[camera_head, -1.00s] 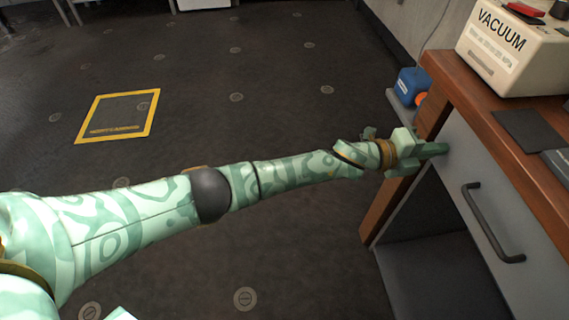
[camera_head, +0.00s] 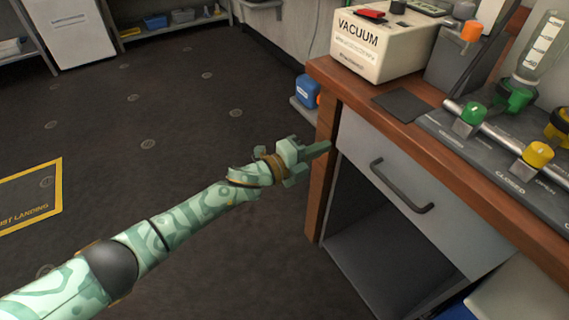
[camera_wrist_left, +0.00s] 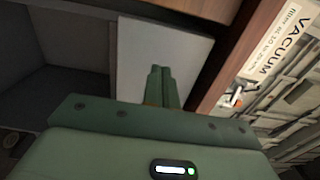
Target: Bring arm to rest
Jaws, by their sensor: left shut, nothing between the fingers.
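My left arm (camera_head: 190,218) stretches in from the lower left in the head view, patterned in pale and darker green. Its left gripper (camera_head: 322,150) is at the left end of the wooden bench, by the grey drawer front (camera_head: 400,180). In the left wrist view the gripper's two fingers (camera_wrist_left: 160,88) lie together, shut and empty, in front of a pale panel. I cannot tell whether the fingertips touch the bench. My right gripper is not in view.
The bench (camera_head: 350,95) carries a VACUUM box (camera_head: 385,48), a dark pad (camera_head: 402,106) and a panel with a green valve (camera_head: 473,113) and a yellow valve (camera_head: 538,154). A blue container (camera_head: 307,91) stands behind the bench corner. Open floor (camera_head: 130,150) lies left, with a yellow-framed floor marking (camera_head: 60,190).

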